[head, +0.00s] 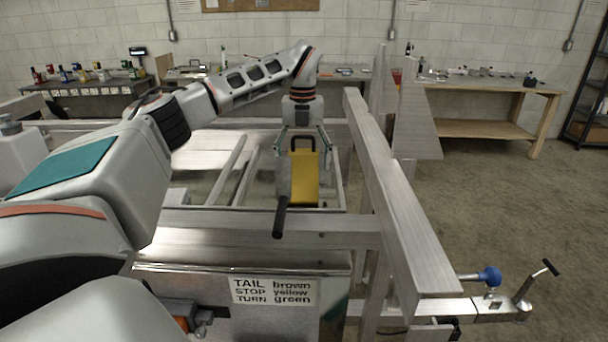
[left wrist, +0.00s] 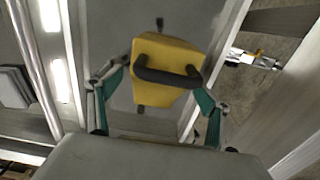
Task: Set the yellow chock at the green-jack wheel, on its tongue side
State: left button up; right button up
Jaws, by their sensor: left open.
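The yellow chock (head: 304,185) has a black loop handle and is in the middle of the head view, by the trailer frame. It also shows in the left wrist view (left wrist: 180,52), with its handle facing the camera. My left gripper (head: 303,146) points down over the chock, its open fingers on either side of the handle. In the left wrist view my green-padded fingers (left wrist: 160,90) show apart, with a gap to the handle. No green jack or its wheel can be made out. My right gripper is out of view.
A grey piece with a black grip (head: 281,215) stands close left of the chock. Aluminium rails (head: 380,180) rise to the right. A blue knob (head: 490,276) and crank (head: 535,283) are on a trailer tongue at lower right. Open floor (head: 510,200) lies beyond.

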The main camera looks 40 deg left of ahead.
aim_at(303, 174)
pick_arm(q)
jog(key=shift+f, duration=2.25)
jog(key=c, duration=1.8)
jog(key=shift+r, duration=0.1)
jog(key=shift+c, duration=0.2)
jog(key=shift+w, duration=0.1)
notch_tip(303, 174, up, 20)
